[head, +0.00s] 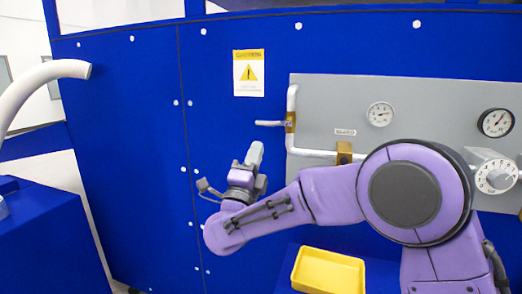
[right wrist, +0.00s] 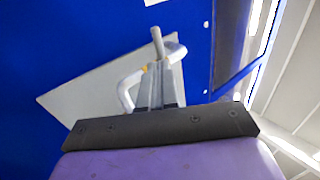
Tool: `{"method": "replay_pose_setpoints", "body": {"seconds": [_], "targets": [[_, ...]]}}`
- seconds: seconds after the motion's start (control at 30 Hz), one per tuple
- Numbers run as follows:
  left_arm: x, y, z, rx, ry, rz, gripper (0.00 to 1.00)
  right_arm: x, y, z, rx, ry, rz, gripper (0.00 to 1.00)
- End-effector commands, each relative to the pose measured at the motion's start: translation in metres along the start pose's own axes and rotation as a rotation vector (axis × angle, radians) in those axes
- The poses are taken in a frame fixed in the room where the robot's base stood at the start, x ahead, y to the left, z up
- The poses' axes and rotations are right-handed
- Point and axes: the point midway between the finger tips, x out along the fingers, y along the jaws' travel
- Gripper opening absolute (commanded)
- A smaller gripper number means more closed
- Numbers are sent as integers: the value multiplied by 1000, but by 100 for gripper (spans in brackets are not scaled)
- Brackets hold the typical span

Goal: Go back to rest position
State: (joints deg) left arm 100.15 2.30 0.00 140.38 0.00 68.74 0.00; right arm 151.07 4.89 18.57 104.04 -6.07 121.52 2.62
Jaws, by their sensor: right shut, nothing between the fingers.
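My right gripper (head: 254,156) is shut and empty, held up in front of the blue wall, just below and left of a valve handle (head: 269,123) on the grey panel's pipe. There is a visible gap between them in the head view. In the right wrist view the closed fingers (right wrist: 158,85) point at the panel, and the handle (right wrist: 158,42) shows just beyond their tips; I cannot tell the distance there. My purple right arm crosses the lower right of the head view. My left gripper is not in view.
A grey panel (head: 350,90) carries pipes, a gauge (head: 380,114), a second gauge (head: 496,122) and a dial (head: 496,178). A yellow tray (head: 328,272) sits below my arm. A blue block (head: 50,240) and a white curved pipe (head: 40,78) are at the left.

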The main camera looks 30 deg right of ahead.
Motion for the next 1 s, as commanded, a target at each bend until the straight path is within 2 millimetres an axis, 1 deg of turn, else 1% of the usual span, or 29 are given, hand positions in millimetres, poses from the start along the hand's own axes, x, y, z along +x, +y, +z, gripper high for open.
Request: {"method": "replay_pose_setpoints", "body": {"seconds": [0.03,0.1,0.2,0.3,0.4,0.57,0.67,0.7,0.73,0.77,0.8,0.83,0.87,0.9,0.93,0.97,1.0], "targets": [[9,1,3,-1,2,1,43,-17,1,2,2,-7,-5,0],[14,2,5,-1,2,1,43,-37,1,4,4,-9,-3,0],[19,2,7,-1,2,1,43,-58,0,5,6,-12,-3,0],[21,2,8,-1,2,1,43,-71,-2,6,8,-12,-2,0],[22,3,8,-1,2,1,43,-77,-3,5,7,-10,-1,0],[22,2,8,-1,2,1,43,-77,-3,5,2,-14,-1,0],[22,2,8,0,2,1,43,-81,1,20,-63,-110,7,0],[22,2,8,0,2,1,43,-87,11,29,-139,-197,19,0],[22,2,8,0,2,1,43,-94,27,34,-218,-277,39,0],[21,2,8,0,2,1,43,-105,52,36,-303,-359,75,0],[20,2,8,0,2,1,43,-122,86,36,-399,-453,127,0],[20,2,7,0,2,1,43,-136,110,34,-464,-519,168,0],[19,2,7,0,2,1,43,-150,134,30,-523,-579,209,0],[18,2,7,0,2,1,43,-170,164,22,-597,-657,266,0],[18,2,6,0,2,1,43,-187,185,15,-648,-714,309,0],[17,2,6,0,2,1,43,-203,205,6,-697,-769,353,0],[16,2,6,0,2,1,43,-226,231,-8,-758,-841,413,0]]}}
